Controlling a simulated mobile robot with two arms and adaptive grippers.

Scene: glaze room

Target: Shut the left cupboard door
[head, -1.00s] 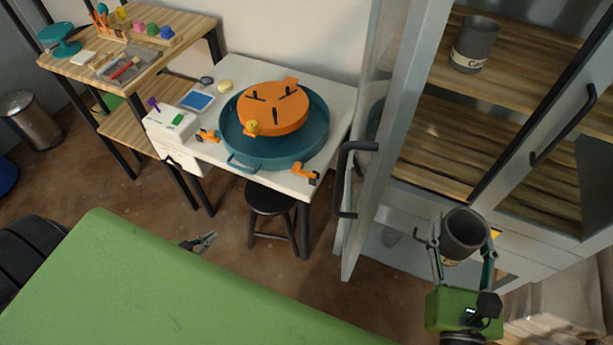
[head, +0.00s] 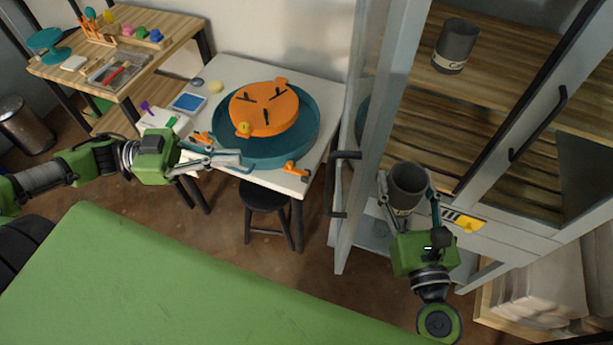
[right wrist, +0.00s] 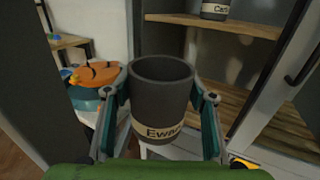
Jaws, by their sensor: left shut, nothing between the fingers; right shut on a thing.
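The left cupboard door (head: 378,110) stands open, swung out toward me, with a black bar handle (head: 333,185) on its outer face. My left gripper (head: 238,159) is shut and empty, in front of the pottery wheel and to the left of the door handle, apart from it. My right gripper (head: 408,185) is shut on a dark grey canister (head: 407,180) with a pale label, held upright in front of the cupboard opening. In the right wrist view the canister (right wrist: 162,95) sits between both fingers, its label partly reading "Ewa".
A second dark canister (head: 455,45) stands on the upper cupboard shelf (head: 490,60). The right door (head: 520,130) has a black handle. A wheel with a teal basin (head: 300,140) and orange disc (head: 264,108) fills the white table. A black stool (head: 262,194) is below.

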